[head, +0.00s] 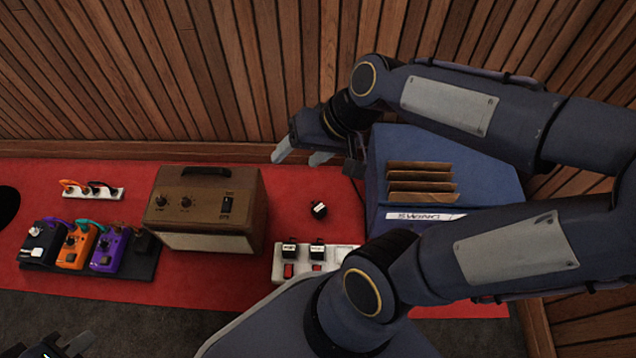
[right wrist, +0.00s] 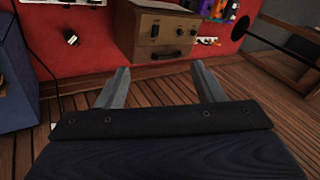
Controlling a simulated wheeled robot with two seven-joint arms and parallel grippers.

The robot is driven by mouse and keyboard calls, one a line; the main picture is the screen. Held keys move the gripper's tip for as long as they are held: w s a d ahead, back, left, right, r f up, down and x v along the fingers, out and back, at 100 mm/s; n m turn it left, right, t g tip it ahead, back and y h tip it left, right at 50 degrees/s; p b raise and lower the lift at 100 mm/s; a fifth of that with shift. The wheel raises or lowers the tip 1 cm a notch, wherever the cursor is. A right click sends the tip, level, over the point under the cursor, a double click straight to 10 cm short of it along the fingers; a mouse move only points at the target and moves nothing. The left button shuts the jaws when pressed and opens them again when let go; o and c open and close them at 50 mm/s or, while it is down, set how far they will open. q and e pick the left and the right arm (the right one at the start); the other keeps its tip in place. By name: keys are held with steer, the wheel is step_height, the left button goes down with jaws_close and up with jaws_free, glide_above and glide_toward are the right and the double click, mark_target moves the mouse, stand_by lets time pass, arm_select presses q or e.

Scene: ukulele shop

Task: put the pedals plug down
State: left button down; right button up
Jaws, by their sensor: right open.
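A loose black plug (head: 318,209) with a white label lies on the red mat, right of the brown amplifier; its label is too small to read. It also shows in the right wrist view (right wrist: 71,37). My right gripper (head: 302,156) is open and empty, above and behind the loose plug, near the wooden wall. In the right wrist view its open fingers (right wrist: 163,88) hold nothing, apart from the plug. A white power strip (head: 345,258) in front carries two black labelled plugs (head: 303,249). My left gripper (head: 68,346) is only partly in view at the bottom left.
The brown amplifier (head: 205,215) stands left of the loose plug. A blue case (head: 390,150) with brown dividers stands at the right. Several pedals (head: 75,250) and another power strip (head: 110,194) are at the left. Red mat (head: 295,205) is bare around the loose plug.

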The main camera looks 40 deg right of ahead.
steer(key=s+a+n+h, duration=0.1)
steer(key=s+a+n, duration=0.1)
steer(key=s, duration=0.5)
steer(key=shift+n+t, duration=0.4)
steer(key=shift+n, duration=0.2)
step_height(320, 180, up, 38)
steer(key=p, duration=3.7)
steer(key=shift+p, duration=0.4)
steer(key=shift+f, duration=0.1)
